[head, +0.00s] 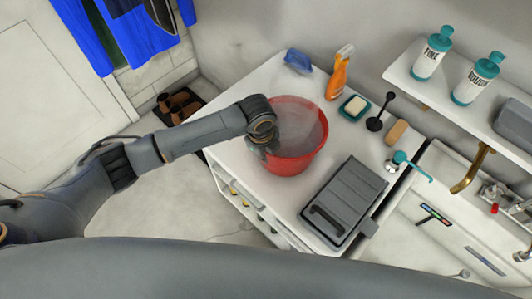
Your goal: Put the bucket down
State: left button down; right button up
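The red bucket (297,163) is upright over the white cabinet top (262,96), near its left edge. It appears to rest there, though its underside is hidden. Its inside looks grey and hazy. My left arm reaches in from the left, and my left gripper (266,144) is at the bucket's left rim, overlapping it. The fingers are small, dark and partly hidden by the wrist, so I cannot tell whether they are closed on the rim. My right gripper is not in view.
A grey case (343,200) lies in front of the bucket to the right. A shelf with teal-capped bottles (432,54) is at right.

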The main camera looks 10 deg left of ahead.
pick_arm(q)
jog(key=c, duration=1.5)
grip_release()
jog(key=r, duration=0.4)
jog(key=s+r, duration=0.1)
jog(key=r, duration=0.3)
jog(key=a+r+b, duration=0.1)
jog(key=r, duration=0.3)
jog(key=shift+s, duration=0.15)
jog(key=shift+d, duration=0.1)
